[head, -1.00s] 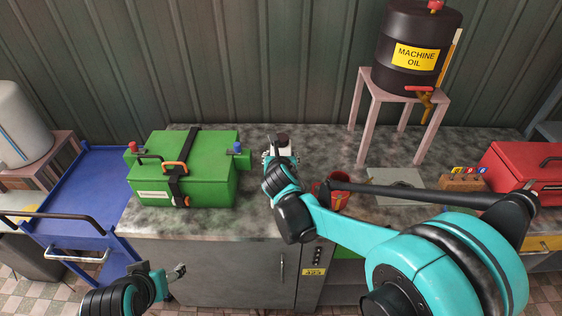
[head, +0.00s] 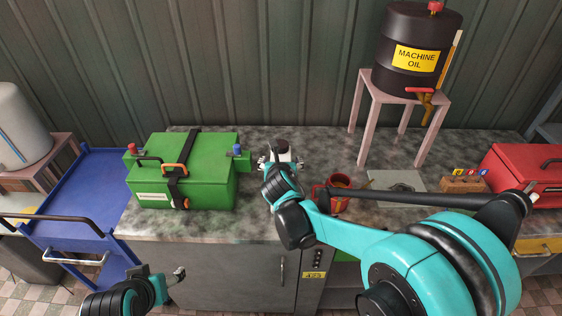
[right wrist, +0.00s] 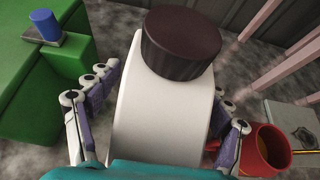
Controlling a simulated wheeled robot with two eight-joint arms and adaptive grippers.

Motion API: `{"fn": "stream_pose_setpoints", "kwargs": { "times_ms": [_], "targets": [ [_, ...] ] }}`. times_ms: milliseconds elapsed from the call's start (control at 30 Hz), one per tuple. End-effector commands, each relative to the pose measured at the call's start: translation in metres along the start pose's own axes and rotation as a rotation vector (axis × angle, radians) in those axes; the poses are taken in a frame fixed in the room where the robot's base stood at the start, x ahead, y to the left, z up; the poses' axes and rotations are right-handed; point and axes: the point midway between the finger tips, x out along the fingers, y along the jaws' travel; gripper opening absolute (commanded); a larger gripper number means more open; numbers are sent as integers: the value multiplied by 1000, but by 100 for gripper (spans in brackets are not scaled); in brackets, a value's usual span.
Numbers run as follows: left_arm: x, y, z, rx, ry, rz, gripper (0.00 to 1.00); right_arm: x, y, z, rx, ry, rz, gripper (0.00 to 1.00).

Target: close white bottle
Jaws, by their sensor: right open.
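The white bottle (right wrist: 150,118) stands on the counter with a dark brown ribbed cap (right wrist: 181,42) at its top. In the right wrist view the cap sits over the bottle's upper end; I cannot tell whether it is tightened.
A green box (head: 213,153) with a blue-topped terminal stands left of the bottle. A red mug (head: 338,192) stands close on the right. A machine oil barrel (head: 411,52) sits on a pink stand (head: 362,115) behind right. The counter behind the bottle is clear.

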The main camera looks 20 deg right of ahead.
Motion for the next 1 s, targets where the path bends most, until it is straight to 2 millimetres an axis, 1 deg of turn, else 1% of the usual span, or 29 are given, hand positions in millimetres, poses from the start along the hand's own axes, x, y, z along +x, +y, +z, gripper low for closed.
{"fn": "stream_pose_setpoints", "kwargs": {
  "times_ms": [167,400,533,700,1000],
  "targets": [
    [-10,0,-8,0,0,0,65,-31,0,2,-2,0,2,79],
    [-26,0,-18,0,0,0,65,-84,1,3,-2,0,2,79],
    [-31,0,-22,0,0,0,65,-105,1,2,-1,0,2,79],
    [-34,0,-24,0,0,0,65,-118,0,1,-1,0,0,79],
    [-34,0,-24,0,0,0,65,-120,0,0,0,0,0,79]
  ]
}}
